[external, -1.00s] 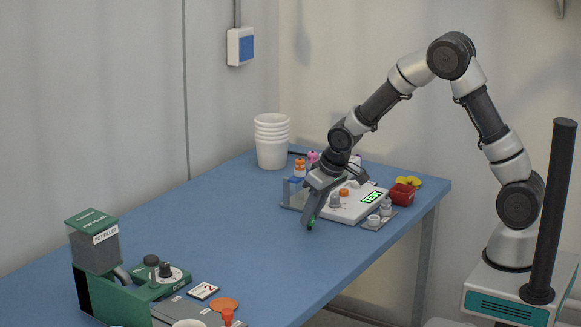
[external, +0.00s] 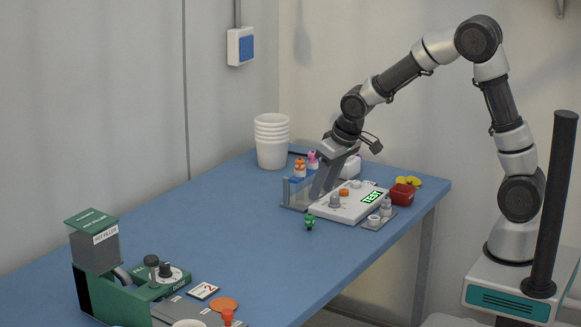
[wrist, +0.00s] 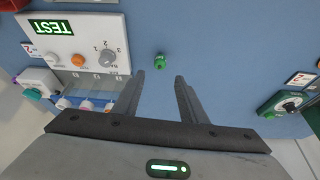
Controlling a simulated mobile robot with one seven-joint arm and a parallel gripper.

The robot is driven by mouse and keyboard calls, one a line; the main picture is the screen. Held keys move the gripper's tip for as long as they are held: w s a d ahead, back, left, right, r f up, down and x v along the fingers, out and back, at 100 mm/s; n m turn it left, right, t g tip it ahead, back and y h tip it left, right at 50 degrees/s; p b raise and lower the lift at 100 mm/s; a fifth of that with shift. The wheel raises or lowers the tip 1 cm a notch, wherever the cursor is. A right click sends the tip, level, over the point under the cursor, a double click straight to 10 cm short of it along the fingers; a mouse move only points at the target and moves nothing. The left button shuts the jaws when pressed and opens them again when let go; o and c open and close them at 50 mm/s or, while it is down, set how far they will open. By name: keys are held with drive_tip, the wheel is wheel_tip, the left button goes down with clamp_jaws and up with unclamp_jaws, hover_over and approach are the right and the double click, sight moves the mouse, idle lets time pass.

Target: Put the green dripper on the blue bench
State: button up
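The green dripper (external: 309,222) stands on the bare top of the blue bench (external: 240,235), just in front of the white tester box. It also shows in the wrist view as a small green thing (wrist: 160,60), ahead of and between my fingers and apart from them. My gripper (wrist: 166,80) is open and empty, with a clear gap between its two fingers. In the external view my gripper (external: 318,194) is raised behind the dripper, partly in front of the tester.
The white tester box (external: 348,206) with a lit TEST display stands right of the dripper. A clear rack (external: 295,196) with orange and pink drippers, a red bin (external: 402,194), and stacked white pots (external: 272,142) are nearby. A green pot filler (external: 105,270) stands front left. The bench middle is clear.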

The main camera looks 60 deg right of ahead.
drive_tip(key=s+d+r, duration=0.2)
drive_tip(key=s+r, duration=1)
drive_tip(key=s, duration=0.1)
drive_tip(key=s+r+t, duration=0.1)
drive_tip(key=s+r, duration=0.1)
drive_tip(key=s, duration=1.2)
drive_tip(key=shift+d+n, duration=0.2)
drive_tip(key=shift+n, duration=0.2)
